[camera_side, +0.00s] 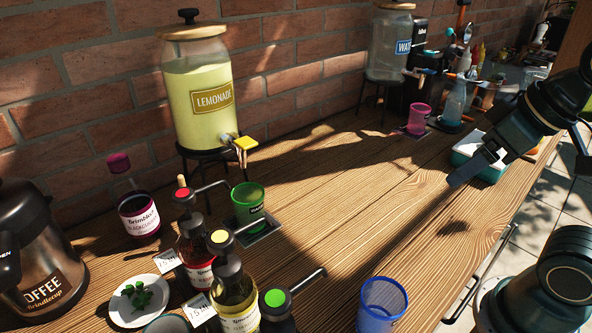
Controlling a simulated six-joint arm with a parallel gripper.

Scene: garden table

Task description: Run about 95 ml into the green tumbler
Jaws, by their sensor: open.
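The green tumbler (249,207) stands upright on a dark drip tray (262,235), below and slightly in front of the lemonade dispenser's tap. The lemonade dispenser (190,108) is a glass jar of pale yellow liquid on a dark stand. Its tap has a yellow lever (245,143). I see no stream under the tap, and the liquid level inside the tumbler cannot be made out. My gripper (462,178) is open and empty above the right side of the table, well apart from the tumbler and the tap.
Pump bottles (235,297) with red, yellow and green tops crowd the front left, nozzles sticking out rightward. A blue cup (381,305) stands at the front. A water dispenser (390,50) and pink cup (418,118) are at the back. The middle of the table is clear.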

